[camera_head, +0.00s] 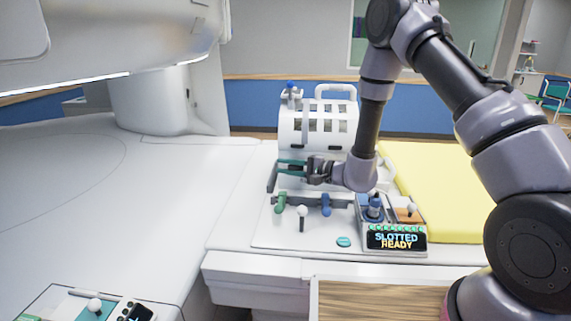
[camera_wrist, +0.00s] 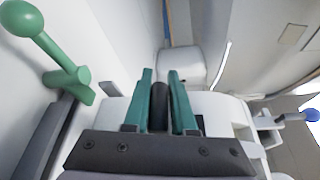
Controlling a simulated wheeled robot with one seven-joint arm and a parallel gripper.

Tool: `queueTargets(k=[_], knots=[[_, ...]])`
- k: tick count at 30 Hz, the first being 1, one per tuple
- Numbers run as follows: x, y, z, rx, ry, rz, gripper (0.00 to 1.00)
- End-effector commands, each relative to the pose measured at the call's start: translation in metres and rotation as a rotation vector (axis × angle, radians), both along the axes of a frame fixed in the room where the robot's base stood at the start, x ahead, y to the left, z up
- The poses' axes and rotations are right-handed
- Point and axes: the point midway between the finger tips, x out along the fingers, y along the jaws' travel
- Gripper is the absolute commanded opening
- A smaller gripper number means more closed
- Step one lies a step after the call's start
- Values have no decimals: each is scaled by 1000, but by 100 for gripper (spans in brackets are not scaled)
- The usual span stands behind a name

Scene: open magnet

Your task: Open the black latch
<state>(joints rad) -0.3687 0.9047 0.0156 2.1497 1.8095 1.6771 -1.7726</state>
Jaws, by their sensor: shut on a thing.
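The black latch shows in the wrist view as a dark rounded bar (camera_wrist: 159,97) between my two teal fingers. In the head view a dark grey bar (camera_head: 271,178) stands at the left end of the white device, beside my fingertips. My gripper (camera_head: 280,168) reaches in from the right, with its fingers pointing left. In the wrist view my gripper (camera_wrist: 161,76) is shut on the black latch, a finger on each side. The latch's far end and mounting are partly hidden.
The white slotted coil (camera_head: 318,125) stands behind my gripper. In front are a green handle (camera_head: 280,203), a white-knobbed lever (camera_head: 302,213), a blue handle (camera_head: 326,205) and a panel reading "SLOTTED READY" (camera_head: 393,239). A yellow pad (camera_head: 440,190) lies to the right.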

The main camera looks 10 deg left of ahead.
Motion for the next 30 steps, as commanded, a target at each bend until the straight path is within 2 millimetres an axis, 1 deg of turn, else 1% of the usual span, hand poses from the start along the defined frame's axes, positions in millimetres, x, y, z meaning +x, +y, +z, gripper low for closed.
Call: queueTargets(k=[1, 9, 24, 25, 26, 27, 30], knots=[[-1, -1, -5, -4, -21, -1, 0], [-1, -1, -9, -3, -125, 0, 0], [0, -1, -9, -1, -150, -2, 0], [0, 0, -9, -1, -150, -2, 28], [0, 0, -9, 0, -150, -1, 39], [0, 0, -9, 0, -150, -1, 53], [0, 0, -9, 0, -150, -1, 53]])
